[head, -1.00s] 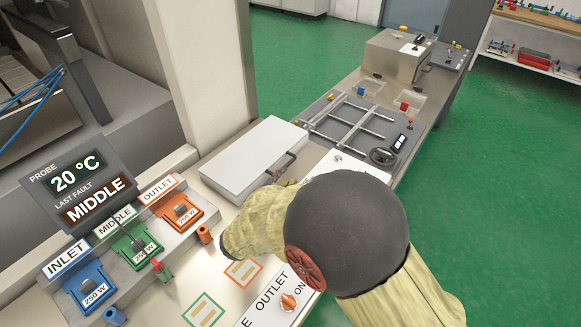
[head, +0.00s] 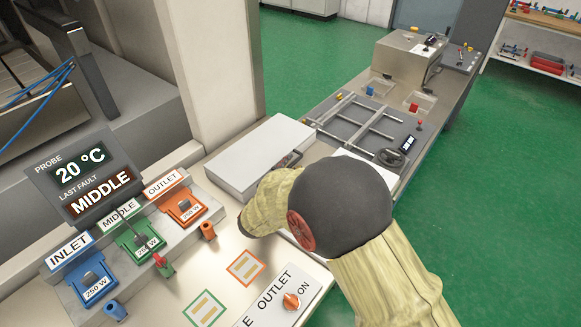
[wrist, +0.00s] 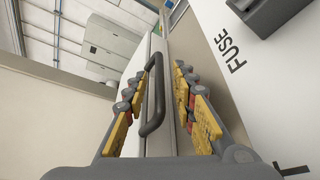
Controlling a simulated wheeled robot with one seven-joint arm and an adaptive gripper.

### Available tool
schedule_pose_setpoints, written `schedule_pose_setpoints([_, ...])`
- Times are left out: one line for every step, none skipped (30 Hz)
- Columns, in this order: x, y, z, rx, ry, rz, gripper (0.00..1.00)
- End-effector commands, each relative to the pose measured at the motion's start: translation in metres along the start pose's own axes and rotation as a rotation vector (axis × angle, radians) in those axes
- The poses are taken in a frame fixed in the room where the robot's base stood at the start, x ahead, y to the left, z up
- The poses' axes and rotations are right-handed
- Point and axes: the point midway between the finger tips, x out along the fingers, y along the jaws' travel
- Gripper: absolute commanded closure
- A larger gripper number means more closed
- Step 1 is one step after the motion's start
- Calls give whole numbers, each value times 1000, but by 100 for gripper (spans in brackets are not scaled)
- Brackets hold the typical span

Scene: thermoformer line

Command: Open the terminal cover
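The terminal cover (head: 256,150) is a flat, pale grey lid that lies shut on the bench in the head view. Its dark bar handle (head: 292,160) on the right-hand edge is mostly hidden behind my arm. In the wrist view the black handle (wrist: 152,100) runs lengthwise between the fingers of my gripper (wrist: 158,82). The fingers, with yellow pads, are spread on both sides of the handle, with a visible gap on the right. In the head view my gripper is hidden behind my wrist.
Left of my arm are the blue, green and orange heater sockets (head: 137,240) and a probe display (head: 82,178). A panel with an orange OUTLET switch (head: 291,300) lies in front. A fuse panel (wrist: 240,70) is close right of the fingers. A frame fixture (head: 365,125) stands behind.

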Motion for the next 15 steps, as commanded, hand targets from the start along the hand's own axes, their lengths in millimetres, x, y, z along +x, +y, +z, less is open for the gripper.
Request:
schedule_pose_setpoints([0,0,0,0,0,0,73])
schedule_pose_setpoints([0,0,0,0,0,0,73])
schedule_pose_setpoints([0,0,0,0,0,0,75])
schedule_pose_setpoints([0,0,0,0,0,0,76])
schedule_pose_setpoints([0,0,0,0,0,0,78])
schedule_pose_setpoints([0,0,0,0,0,0,80])
schedule_pose_setpoints([0,0,0,0,0,0,82])
schedule_pose_setpoints([0,0,0,0,0,0,84])
schedule_pose_setpoints([0,0,0,0,0,0,86])
schedule_pose_setpoints([0,0,0,0,0,0,88])
schedule_pose_setpoints([0,0,0,0,0,0,89])
schedule_pose_setpoints([0,0,0,0,0,0,92])
schedule_pose_setpoints([0,0,0,0,0,0,93])
schedule_pose_setpoints([0,0,0,0,0,0,95])
schedule_pose_setpoints([0,0,0,0,0,0,97])
